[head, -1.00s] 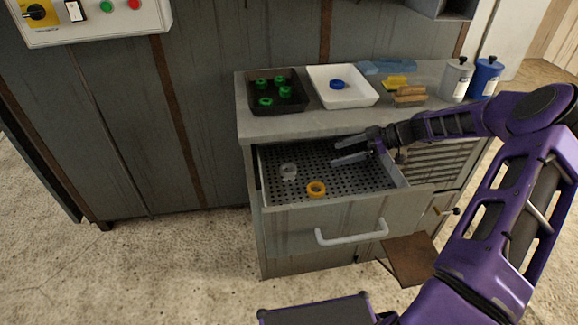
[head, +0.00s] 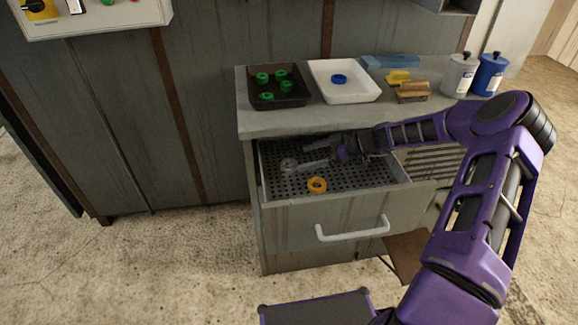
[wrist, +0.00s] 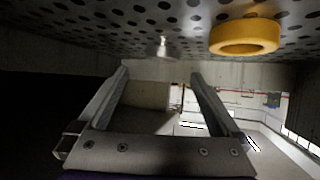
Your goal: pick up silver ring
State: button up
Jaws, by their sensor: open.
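The silver ring (head: 288,165) lies on the perforated floor at the left of the open drawer (head: 352,217). In the wrist view a small, bright silver shape (wrist: 162,46) shows beyond the fingertips, near the middle; it appears to be this ring. My gripper (head: 302,157) is inside the drawer area, just right of the silver ring, with its fingers pointing left towards it. The fingers are spread and nothing is between them, as the wrist view (wrist: 160,76) also shows. Whether the fingertips touch the ring cannot be told.
An orange ring (head: 317,191) lies near the drawer's front wall, close to my gripper. On the counter stand a black tray (head: 292,101) with several green rings, a white tray (head: 360,95) with a blue ring, a yellow sponge, a brush and two bottles.

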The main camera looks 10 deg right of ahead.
aim_at(283, 165)
jog(key=x, duration=0.5)
jog(key=shift+s+f, duration=0.2)
jog(key=shift+s, duration=0.05)
jog(key=c, duration=1.4)
jog(key=shift+c, duration=0.2)
jog(key=shift+r, duration=0.1)
